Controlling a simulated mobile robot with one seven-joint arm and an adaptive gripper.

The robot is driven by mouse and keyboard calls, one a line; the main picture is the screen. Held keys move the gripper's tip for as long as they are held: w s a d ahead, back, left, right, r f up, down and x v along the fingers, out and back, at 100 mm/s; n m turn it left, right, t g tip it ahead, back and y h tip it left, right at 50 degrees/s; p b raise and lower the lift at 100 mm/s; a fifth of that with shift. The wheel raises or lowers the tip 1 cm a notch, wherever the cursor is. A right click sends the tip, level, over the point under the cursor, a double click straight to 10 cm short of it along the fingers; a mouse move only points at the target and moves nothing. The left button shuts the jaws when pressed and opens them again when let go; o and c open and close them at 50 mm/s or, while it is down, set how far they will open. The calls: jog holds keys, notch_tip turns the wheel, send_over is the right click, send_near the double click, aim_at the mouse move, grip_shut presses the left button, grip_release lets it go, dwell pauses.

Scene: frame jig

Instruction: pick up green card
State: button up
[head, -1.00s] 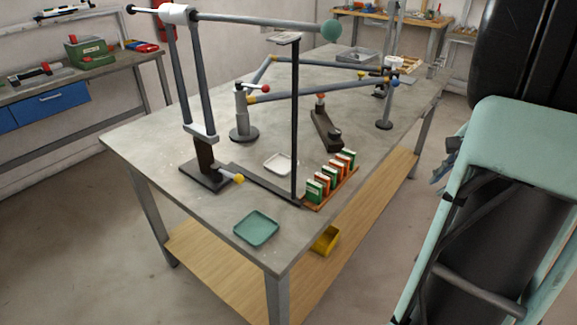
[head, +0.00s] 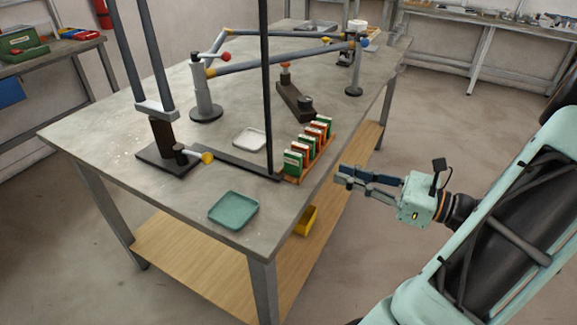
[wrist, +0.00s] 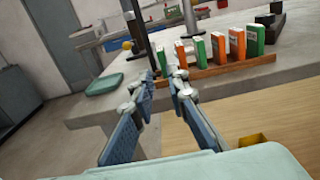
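Several green and orange cards stand upright in a row in a brown rack on the table's right edge. The nearest green card (head: 292,163) is at the front end of the rack in the head view. In the wrist view it is the leftmost green card (wrist: 160,61). Another green card (wrist: 199,49) stands between orange ones, and a third (wrist: 255,40) is at the right end. My gripper (head: 341,175) is to the right of the rack (head: 312,163), off the table edge, touching nothing. In the wrist view its fingers (wrist: 163,80) are apart and empty, pointing towards the rack.
A dark upright post (head: 267,90) stands just left of the rack. A teal tray (head: 234,209) lies at the near corner and a white tray (head: 250,139) farther back. A yellow bin (head: 305,220) is below the table edge. Jointed bars (head: 280,63) span the table behind.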

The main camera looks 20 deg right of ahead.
aim_at(301, 160)
jog(key=b+x, duration=0.1)
jog(key=x, duration=0.3)
jog(key=b+x, duration=0.1)
jog(key=x, duration=0.4)
jog(key=shift+w+a+f, duration=0.15)
jog(key=shift+w+f, duration=0.1)
jog(key=shift+w+a+b, duration=0.3)
jog(key=shift+w, duration=0.15)
jog(key=shift+r, duration=0.1)
jog(key=shift+c, duration=0.5)
grip_shut()
